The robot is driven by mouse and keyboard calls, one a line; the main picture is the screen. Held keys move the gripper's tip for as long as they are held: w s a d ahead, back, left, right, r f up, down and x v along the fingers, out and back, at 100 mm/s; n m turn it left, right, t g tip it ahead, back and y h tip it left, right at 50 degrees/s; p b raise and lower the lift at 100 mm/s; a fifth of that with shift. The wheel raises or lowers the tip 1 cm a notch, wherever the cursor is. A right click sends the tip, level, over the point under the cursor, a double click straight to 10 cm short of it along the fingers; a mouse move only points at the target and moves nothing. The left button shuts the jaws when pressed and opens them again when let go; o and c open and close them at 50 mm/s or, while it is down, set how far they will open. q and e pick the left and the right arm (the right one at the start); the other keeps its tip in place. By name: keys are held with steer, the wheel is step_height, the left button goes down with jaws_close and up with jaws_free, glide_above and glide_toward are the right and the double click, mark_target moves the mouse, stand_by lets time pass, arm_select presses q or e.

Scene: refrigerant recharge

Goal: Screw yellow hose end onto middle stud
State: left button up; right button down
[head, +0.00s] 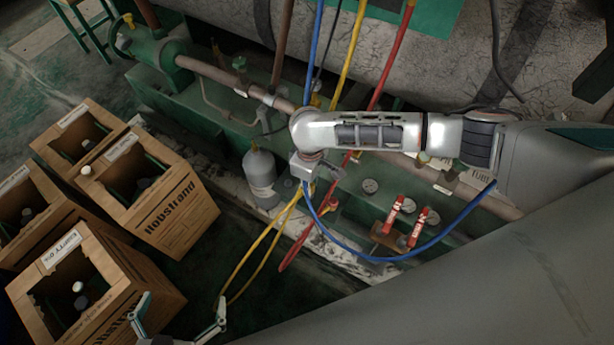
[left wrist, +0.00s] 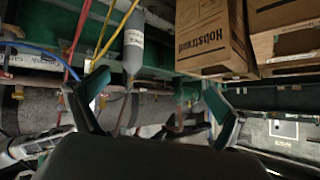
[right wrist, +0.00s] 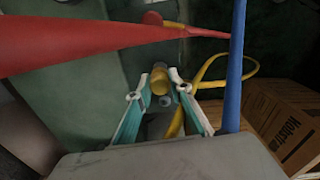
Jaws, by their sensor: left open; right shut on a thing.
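My right gripper (head: 308,184) reaches down among the hoses in the head view. In the right wrist view its fingertips (right wrist: 160,92) are closed around the brass-yellow hose end (right wrist: 159,80). The yellow hose (right wrist: 209,68) loops behind it; it also hangs down in the head view (head: 262,238). A small grey round piece shows just below the hose end; I cannot tell whether it is the middle stud. No stud can be clearly made out. My left gripper (head: 180,316) is open and empty beside the crates; its spread fingers show in the left wrist view (left wrist: 155,105).
A red hose (right wrist: 80,43) and a blue hose (right wrist: 235,65) pass close to the right gripper. A grey cylinder (head: 261,173) stands to its left. Two red-handled valves (head: 393,216) are at its lower right. Wooden crates (head: 178,212) fill the left; dark floor lies between.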

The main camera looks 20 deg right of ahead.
steer(key=shift+f, duration=0.35)
arm_select(q)
steer(key=shift+w+d+r, duration=0.35)
steer(key=shift+w+r, duration=0.05)
steer(key=shift+r, duration=0.15)
arm_select(e)
steer(key=shift+r, duration=0.15)
arm_select(q)
steer(key=shift+s+a+r+p, duration=0.1)
steer(key=shift+a+r+p, duration=0.15)
steer(key=shift+p, duration=0.15)
arm_select(e)
steer(key=shift+w, duration=0.1)
arm_select(q)
steer(key=shift+w+d+r+t, duration=0.1)
steer(key=shift+w+r+t, duration=0.2)
steer(key=shift+w, duration=0.1)
steer(key=shift+w+r, duration=0.2)
steer(key=shift+r, duration=0.2)
steer(key=shift+r+p, duration=0.1)
steer(key=shift+p, duration=0.2)
steer(key=shift+s, duration=0.25)
steer(key=shift+w, duration=0.1)
